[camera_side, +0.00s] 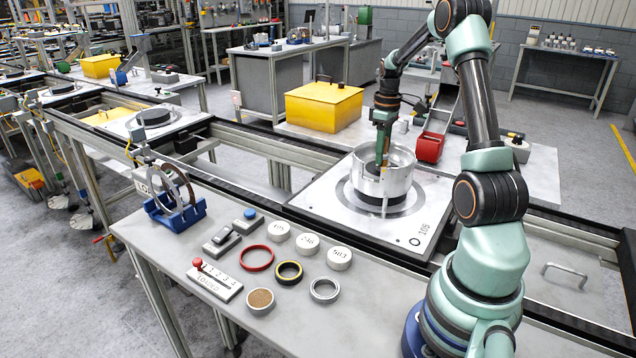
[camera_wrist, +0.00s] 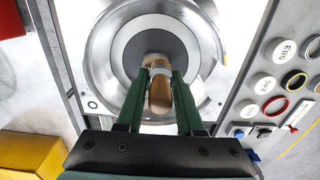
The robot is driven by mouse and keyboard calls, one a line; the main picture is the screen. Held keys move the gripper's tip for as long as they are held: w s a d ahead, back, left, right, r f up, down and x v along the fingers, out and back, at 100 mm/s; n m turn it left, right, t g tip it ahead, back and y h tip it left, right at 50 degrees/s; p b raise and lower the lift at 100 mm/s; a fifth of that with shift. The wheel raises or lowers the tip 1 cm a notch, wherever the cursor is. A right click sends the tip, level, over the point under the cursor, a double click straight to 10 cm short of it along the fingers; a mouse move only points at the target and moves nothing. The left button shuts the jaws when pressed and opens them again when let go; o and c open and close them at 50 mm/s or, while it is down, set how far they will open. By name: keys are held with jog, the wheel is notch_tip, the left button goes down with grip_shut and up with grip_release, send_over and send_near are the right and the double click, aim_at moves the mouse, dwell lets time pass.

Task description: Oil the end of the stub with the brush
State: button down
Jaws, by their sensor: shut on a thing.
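My gripper (camera_side: 382,150) points down into the open top of a silver metal drum (camera_side: 399,182). The drum sits on a grey pallet plate (camera_side: 425,238) marked 105. In the wrist view my gripper (camera_wrist: 160,78) is shut on the brush (camera_wrist: 159,97), whose tan wooden handle shows between the green fingers. The brush's tip is hidden below the handle. The drum also shows in the wrist view (camera_wrist: 101,55), with a dark round face at its centre beneath the brush. The stub itself is hidden behind the drum wall and the brush; I cannot tell whether the brush touches it.
A yellow box (camera_side: 323,108) and a red bin (camera_side: 430,148) stand behind the pallet. The near bench (camera_side: 170,262) carries numbered white discs (camera_side: 307,243), a red ring (camera_side: 257,258), other rings, a blue stand (camera_side: 176,215) and a slider plate (camera_side: 216,282). The drum wall surrounds my fingertips closely.

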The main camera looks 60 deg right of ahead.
jog(key=shift+a, duration=0.15)
jog(key=shift+d, duration=1)
jog(key=shift+a, duration=1)
jog(key=shift+d+f, duration=0.1)
jog(key=shift+d, duration=0.45)
jog(key=shift+d+r, duration=0.2)
jog(key=shift+d, duration=0.25)
jog(key=shift+a+f, duration=0.25)
jog(key=shift+a, duration=0.8)
